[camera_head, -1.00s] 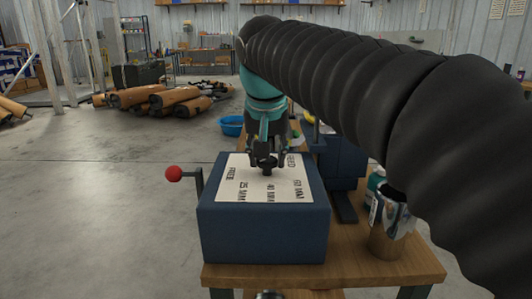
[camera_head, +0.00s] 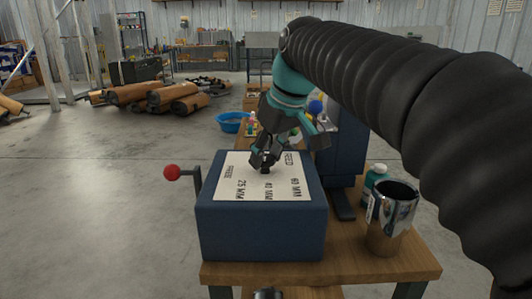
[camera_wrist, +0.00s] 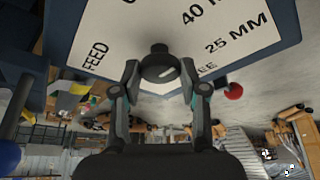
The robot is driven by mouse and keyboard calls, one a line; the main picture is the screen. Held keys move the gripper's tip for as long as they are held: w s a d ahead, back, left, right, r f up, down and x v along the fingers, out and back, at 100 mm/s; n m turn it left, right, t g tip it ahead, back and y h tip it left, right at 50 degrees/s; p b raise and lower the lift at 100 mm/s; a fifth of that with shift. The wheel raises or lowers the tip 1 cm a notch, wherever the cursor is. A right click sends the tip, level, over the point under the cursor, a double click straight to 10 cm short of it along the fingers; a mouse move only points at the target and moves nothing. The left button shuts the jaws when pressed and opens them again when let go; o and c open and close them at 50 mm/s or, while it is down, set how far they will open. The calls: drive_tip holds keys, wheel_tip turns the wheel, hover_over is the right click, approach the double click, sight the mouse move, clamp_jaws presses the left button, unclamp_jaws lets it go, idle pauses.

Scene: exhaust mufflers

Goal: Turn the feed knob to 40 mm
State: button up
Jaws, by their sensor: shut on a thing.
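The feed knob (camera_head: 265,168) is a small black knob in the middle of a white label plate (camera_head: 250,193) on top of a blue box (camera_head: 262,232). The plate reads FEED, FREE, 25 MM, 40 MM and 60 MM. My gripper (camera_head: 264,160) is shut on the knob from above, its wrist leaning to the right. In the wrist view the knob (camera_wrist: 158,63) sits between the two fingertips (camera_wrist: 162,72). A short pale mark on it slants toward the 25 MM and FREE side; I cannot tell exactly which label it points to.
A red ball handle (camera_head: 172,172) sticks out left of the box. A shiny metal cup (camera_head: 392,218) and a teal-labelled bottle (camera_head: 374,180) stand at the right on the wooden table (camera_head: 345,266). A blue upright (camera_head: 342,150) rises behind the box.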

drive_tip(key=shift+f+n, duration=0.1)
drive_tip(key=shift+n, duration=0.2)
drive_tip(key=o, duration=1.1)
drive_tip(key=v, duration=1.2)
drive_tip(key=shift+w, duration=0.15)
